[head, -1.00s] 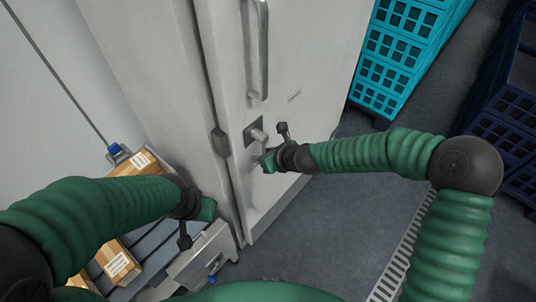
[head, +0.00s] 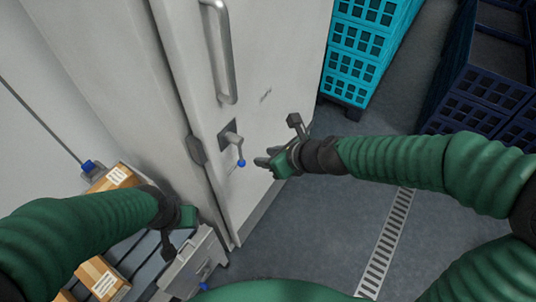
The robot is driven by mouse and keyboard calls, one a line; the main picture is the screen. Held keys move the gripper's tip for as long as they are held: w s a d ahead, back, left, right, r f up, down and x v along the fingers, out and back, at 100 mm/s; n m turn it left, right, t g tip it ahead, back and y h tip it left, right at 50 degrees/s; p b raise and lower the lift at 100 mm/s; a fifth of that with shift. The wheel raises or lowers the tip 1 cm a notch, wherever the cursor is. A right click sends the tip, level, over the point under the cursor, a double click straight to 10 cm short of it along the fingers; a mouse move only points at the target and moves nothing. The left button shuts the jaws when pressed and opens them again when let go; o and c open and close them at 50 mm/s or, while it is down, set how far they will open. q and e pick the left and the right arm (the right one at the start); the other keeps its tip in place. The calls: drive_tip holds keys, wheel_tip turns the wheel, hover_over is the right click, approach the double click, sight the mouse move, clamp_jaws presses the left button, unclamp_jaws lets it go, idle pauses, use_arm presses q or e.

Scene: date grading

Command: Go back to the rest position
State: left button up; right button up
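My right gripper (head: 270,160) is in front of the white door, a little right of the small lever (head: 234,141) with a blue tip. It is apart from the lever, with its fingers spread and nothing between them. My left gripper (head: 184,222) is at the lower left, above the roller conveyor and beside the door frame. Its fingers point away or down and are mostly hidden, so I cannot tell if they are open.
The white door (head: 285,50) with a long handle (head: 222,55) stands ahead, closed. Cardboard boxes (head: 100,277) lie on the conveyor (head: 140,255). Turquoise crates (head: 358,68) and dark blue crates (head: 470,95) stand at the right. The grey floor with a drain grate (head: 385,245) is clear.

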drive_tip(key=s+d+f+n+g+h, duration=0.1)
drive_tip(key=s+d+n, duration=0.3)
drive_tip(key=n, duration=0.5)
drive_tip(key=s+d+f+n+g+h, duration=0.1)
drive_tip(key=s+d+f+n+h, duration=0.2)
drive_tip(key=d+n, duration=0.4)
drive_tip(key=s+d+f+n+g+h, duration=0.1)
drive_tip(key=s+d+f+n, duration=0.3)
drive_tip(key=n, duration=0.7)
drive_tip(key=s+d+h, duration=0.1)
drive_tip(key=s+d, duration=0.1)
drive_tip(key=shift+s+d+f+n+g, duration=0.2)
drive_tip(key=shift+s+f+n+g, duration=0.1)
drive_tip(key=shift+s+g, duration=0.1)
drive_tip(key=shift+r, duration=0.1)
